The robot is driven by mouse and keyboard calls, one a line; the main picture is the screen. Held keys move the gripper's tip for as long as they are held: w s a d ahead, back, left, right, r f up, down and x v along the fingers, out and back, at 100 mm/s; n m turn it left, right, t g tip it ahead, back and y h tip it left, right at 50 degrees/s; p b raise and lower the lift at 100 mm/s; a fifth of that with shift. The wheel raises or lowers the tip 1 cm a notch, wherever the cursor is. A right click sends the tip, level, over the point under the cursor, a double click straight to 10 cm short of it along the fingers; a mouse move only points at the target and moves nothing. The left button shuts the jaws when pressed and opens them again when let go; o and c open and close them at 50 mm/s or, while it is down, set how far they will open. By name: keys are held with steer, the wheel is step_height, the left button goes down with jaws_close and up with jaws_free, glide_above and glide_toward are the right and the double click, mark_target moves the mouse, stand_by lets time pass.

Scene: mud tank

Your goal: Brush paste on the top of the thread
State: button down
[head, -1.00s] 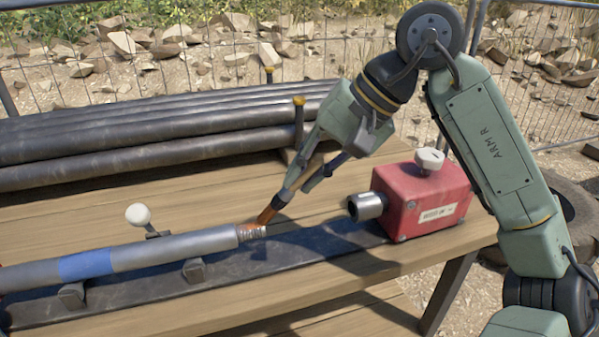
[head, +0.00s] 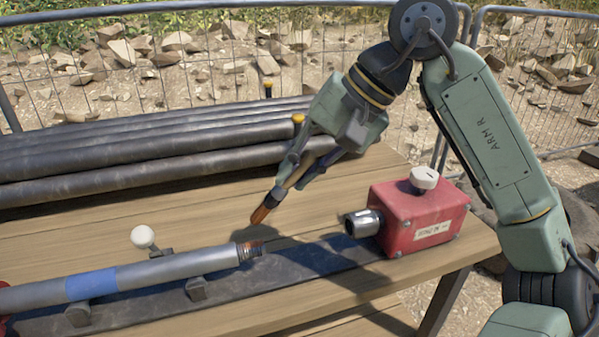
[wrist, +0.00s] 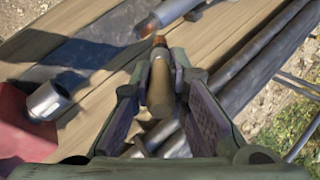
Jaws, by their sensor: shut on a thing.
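The thread (head: 249,250) is at the right end of a grey pipe (head: 175,267) with a blue band. Orange-brown paste shows on part of the thread. In the wrist view the brush (wrist: 160,85) sits between the fingers, with its tip near the pipe end (wrist: 168,14). Tip and thread look apart in the head view.
A red box (head: 420,214) with a metal socket and white knob stands right of the thread. The pipe rests on supports on a dark rail (head: 310,262). Several dark pipes (head: 150,155) lie behind, held by yellow-capped posts. A white-knobbed lever (head: 143,237) stands behind the pipe.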

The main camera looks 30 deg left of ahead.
steer(key=shift+r, duration=0.6)
steer(key=shift+r+p, duration=1.3)
steer(key=shift+r, duration=0.25)
steer(key=shift+f, duration=0.15)
